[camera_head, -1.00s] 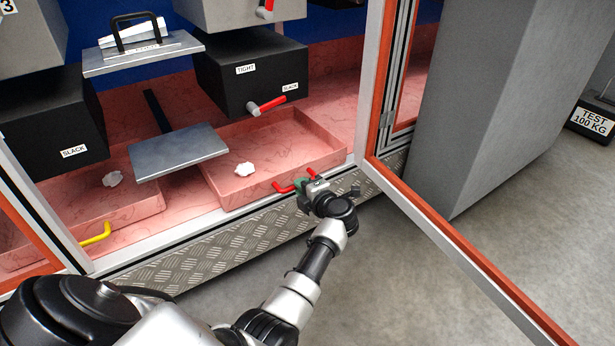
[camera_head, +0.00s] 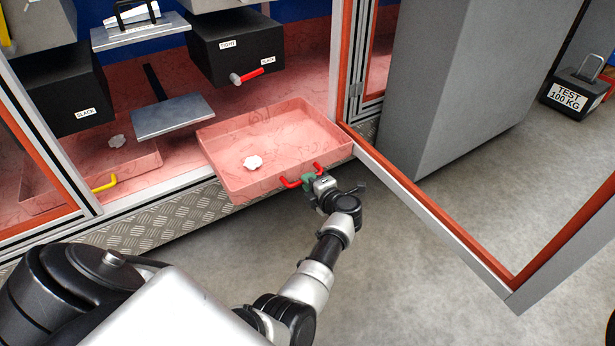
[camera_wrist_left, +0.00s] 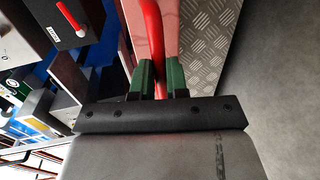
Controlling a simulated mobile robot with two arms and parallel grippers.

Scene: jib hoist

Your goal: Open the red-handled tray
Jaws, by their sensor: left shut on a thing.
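The pink tray (camera_head: 220,182) with the red handle (camera_head: 291,183) sticks out past the front sill of the cabinet. My left gripper (camera_head: 310,180) is shut on the middle of the red handle, at the tray's front wall. In the left wrist view the green fingertips (camera_wrist_left: 161,80) sit on both sides of the red handle (camera_wrist_left: 150,35). My right gripper is not in view.
An open door frame (camera_head: 430,205) stands to the right of the tray. A second tray with a yellow handle (camera_head: 105,184) is at the left. A grey block (camera_head: 470,80) stands behind the door. The floor in front is clear.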

